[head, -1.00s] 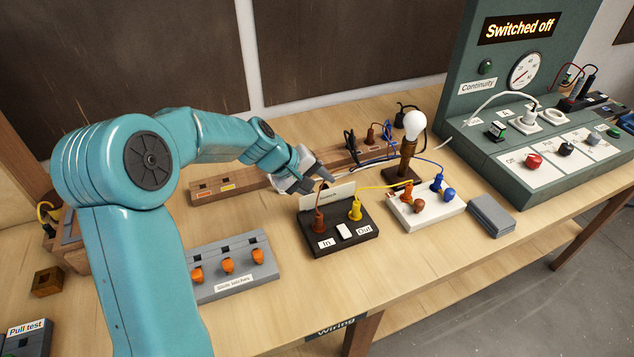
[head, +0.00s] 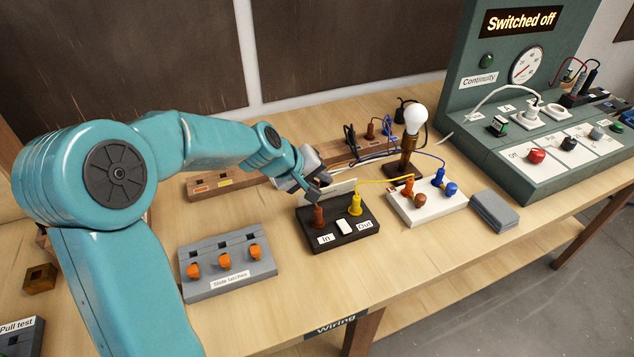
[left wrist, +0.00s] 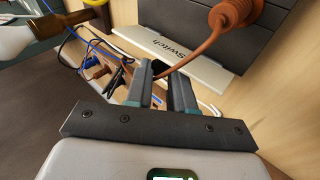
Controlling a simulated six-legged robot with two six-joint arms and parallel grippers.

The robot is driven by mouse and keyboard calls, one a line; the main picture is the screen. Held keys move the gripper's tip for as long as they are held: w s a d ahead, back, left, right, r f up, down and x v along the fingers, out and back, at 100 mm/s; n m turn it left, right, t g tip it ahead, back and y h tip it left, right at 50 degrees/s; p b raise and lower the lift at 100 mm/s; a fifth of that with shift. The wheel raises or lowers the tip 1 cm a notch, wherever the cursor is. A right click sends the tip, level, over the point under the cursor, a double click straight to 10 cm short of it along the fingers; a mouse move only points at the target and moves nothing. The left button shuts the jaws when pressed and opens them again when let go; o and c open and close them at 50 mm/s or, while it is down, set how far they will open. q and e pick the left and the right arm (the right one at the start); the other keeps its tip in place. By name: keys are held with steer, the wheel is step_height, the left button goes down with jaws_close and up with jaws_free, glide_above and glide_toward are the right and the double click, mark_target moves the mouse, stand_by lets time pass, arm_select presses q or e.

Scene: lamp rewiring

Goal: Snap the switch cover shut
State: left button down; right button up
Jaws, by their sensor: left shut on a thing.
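The switch box (head: 330,246) is a dark block with In and Out labels, a white rocker (head: 345,227), a brown plug (head: 319,216) and a yellow plug (head: 355,205). Its cream switch cover (head: 343,188) stands open at the box's back edge, tilted. In the left wrist view the cover (left wrist: 196,66) shows the word Switch. The exact contact is partly hidden. A brown lead runs from the brown plug past the fingertips. My right gripper is not in view.
A white block (head: 428,207) with plugs and a bulb lamp (head: 415,120) stand to the right. A grey slide-latch block (head: 228,284) is at front left. A wooden strip (head: 215,187) lies behind. Yellow and blue leads cross to the white block. A green test panel (head: 510,170) stands right.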

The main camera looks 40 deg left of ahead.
arm_select(q)
steer(key=shift+s+d+r+m+t+y, duration=0.15)
steer(key=shift+s+d+m+t+y, duration=0.15)
steer(key=shift+d+t+y, duration=0.15)
steer(key=shift+s+d+r+t+y+p, duration=0.2)
steer(key=shift+y+p, duration=0.25)
steer(key=shift+p, duration=0.8)
steer(key=shift+d+f+m+t+y+p, duration=0.4)
steer(key=shift+m+y+p, duration=0.2)
steer(key=shift+p, duration=0.2)
steer(key=shift+r, duration=0.1)
steer(key=c, duration=1)
jaws_free()
steer(key=shift+a+r, duration=0.1)
